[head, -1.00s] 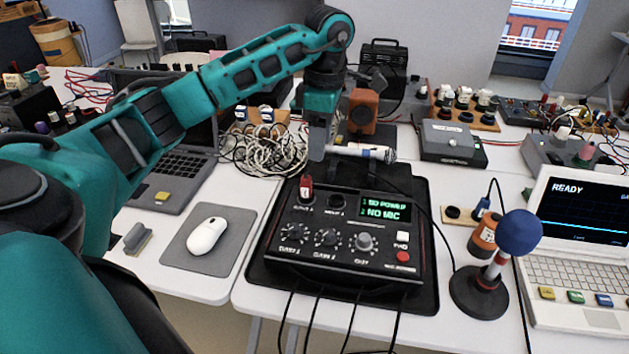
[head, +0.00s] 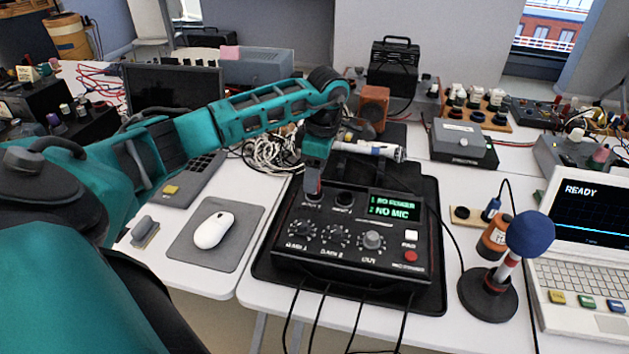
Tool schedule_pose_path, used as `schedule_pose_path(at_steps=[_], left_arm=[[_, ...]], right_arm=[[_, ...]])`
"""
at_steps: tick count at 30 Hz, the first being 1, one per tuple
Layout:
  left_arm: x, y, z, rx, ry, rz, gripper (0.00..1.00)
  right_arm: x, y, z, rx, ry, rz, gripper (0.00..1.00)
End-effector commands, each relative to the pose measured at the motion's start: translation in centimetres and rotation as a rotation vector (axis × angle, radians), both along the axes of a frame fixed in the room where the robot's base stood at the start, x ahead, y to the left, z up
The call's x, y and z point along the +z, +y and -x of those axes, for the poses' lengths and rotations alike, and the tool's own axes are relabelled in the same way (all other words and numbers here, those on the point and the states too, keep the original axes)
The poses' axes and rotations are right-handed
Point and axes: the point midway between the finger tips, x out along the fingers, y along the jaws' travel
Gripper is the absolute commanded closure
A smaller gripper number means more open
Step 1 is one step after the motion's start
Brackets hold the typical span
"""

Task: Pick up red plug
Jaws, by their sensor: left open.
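The red plug (head: 313,187) stands at the upper left socket of the black control box (head: 350,274) and is mostly hidden by my gripper. My left gripper (head: 314,176) points down right at the plug, its fingers open around or just beside it; I cannot tell which. The box has several knobs, a white button, a red button and a green-lit display (head: 395,206) whose second line reads NO MIC. My right gripper is not in view.
A white-and-blue microphone (head: 375,149) lies behind the box. A blue-topped microphone on a stand (head: 487,295) and a white laptop (head: 590,275) are at right. A mouse (head: 214,230) on a grey pad is at left. Cables hang over the front edge.

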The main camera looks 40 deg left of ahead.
Motion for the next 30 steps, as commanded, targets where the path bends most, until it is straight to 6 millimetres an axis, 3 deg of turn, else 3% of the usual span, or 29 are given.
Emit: schedule_pose_path(at_steps=[9,26,30], left_arm=[[-0.65,0.05,0.04,-0.001,0.0,0.001,0.45],[-0.62,0.03,0.04,-0.001,0.0,0.001,0.98],[-0.61,0.04,0.04,-0.001,0.0,0.001,1.0]], right_arm=[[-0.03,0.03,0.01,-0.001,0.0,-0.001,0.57],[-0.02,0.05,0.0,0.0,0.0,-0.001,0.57],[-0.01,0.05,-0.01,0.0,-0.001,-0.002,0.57]])
